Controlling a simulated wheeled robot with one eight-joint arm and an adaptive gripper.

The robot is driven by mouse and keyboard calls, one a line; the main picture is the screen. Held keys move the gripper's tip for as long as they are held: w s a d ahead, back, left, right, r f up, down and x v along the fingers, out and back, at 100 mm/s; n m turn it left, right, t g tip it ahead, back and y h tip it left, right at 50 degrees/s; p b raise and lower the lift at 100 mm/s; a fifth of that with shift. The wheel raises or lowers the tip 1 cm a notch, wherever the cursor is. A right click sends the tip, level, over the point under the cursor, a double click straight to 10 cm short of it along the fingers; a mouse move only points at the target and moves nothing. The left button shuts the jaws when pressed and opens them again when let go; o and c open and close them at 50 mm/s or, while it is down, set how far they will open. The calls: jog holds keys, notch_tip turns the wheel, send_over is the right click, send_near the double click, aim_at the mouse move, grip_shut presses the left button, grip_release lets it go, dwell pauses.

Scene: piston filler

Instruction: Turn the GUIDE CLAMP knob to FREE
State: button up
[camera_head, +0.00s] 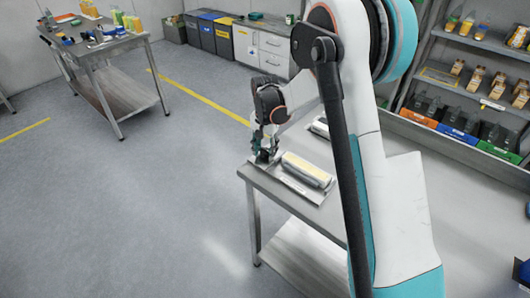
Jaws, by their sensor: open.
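My gripper (263,148) is small in the view and points down over the left corner of a steel table (262,178). I take it as open, though its fingers blend with dark parts below. A metal cylinder (307,168) on a flat plate lies on the table just right of my gripper. I cannot make out the GUIDE CLAMP knob or its FREE marking. Dark shapes under my fingers are too small to tell apart, and I cannot tell whether the fingers touch anything. My arm hides part of the table to the right.
A table (117,45) with bottles and tools stands at the back left. Bins (215,35) and a white cabinet (262,46) line the back wall. Shelves (470,130) with bottles and coloured bins stand at the right. The grey floor (110,210) at left is clear.

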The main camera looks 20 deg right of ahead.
jog(key=shift+f, duration=0.25)
jog(key=c, duration=0.8)
